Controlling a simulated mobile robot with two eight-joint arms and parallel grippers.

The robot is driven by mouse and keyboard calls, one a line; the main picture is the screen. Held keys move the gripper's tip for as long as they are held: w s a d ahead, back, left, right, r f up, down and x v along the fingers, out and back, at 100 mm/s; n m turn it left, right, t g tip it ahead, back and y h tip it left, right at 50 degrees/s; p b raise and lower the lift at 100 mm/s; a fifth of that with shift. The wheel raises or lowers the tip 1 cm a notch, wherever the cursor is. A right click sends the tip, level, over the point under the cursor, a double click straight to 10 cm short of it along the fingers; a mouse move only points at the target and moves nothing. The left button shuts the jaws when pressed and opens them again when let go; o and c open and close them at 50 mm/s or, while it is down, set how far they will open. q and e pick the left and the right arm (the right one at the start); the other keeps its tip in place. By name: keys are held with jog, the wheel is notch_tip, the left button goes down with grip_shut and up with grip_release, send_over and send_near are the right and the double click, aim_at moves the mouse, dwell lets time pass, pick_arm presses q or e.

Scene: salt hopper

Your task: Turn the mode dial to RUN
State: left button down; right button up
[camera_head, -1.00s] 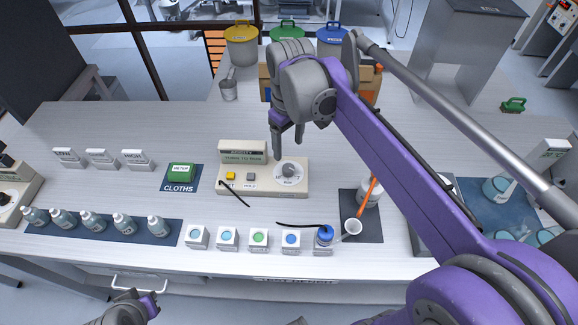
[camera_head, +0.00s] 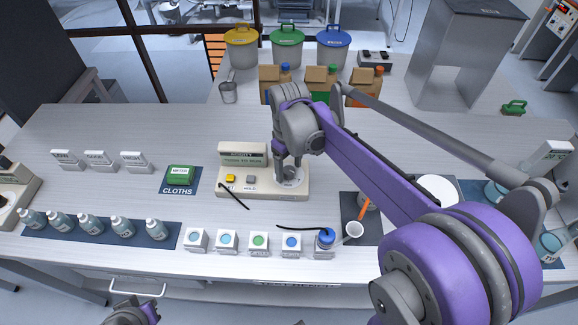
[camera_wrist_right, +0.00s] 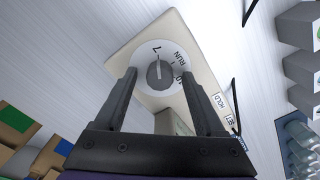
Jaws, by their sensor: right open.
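The mode dial (camera_head: 291,180) is a grey knob on a white disc at the right end of a beige meter (camera_head: 265,189). In the right wrist view the knob (camera_wrist_right: 160,74) shows with the word RUN beside it on the disc; where its pointer is set is hard to tell. My right gripper (camera_head: 288,170) points down over the dial. Its fingers are open, one on each side of the knob in the wrist view (camera_wrist_right: 158,78); contact is not clear. My left gripper (camera_head: 138,314) shows only partly at the bottom edge, its fingers unclear.
A yellow button (camera_head: 230,178) and a grey button sit on the meter's left part. A black cable (camera_head: 234,197) hangs off its front. Several small boxes (camera_head: 259,240) stand in front, with a white cup (camera_head: 352,231) to the right. Green cloths (camera_head: 180,175) lie left.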

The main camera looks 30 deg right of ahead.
jog(key=shift+c, duration=0.2)
grip_shut()
jog(key=shift+m, duration=0.3)
jog(key=m, duration=0.5)
jog(key=shift+m, duration=0.3)
jog(key=m, duration=0.5)
jog(key=shift+b, duration=0.35)
jog(key=shift+m, duration=0.4)
jog(key=shift+o, duration=0.2)
grip_release()
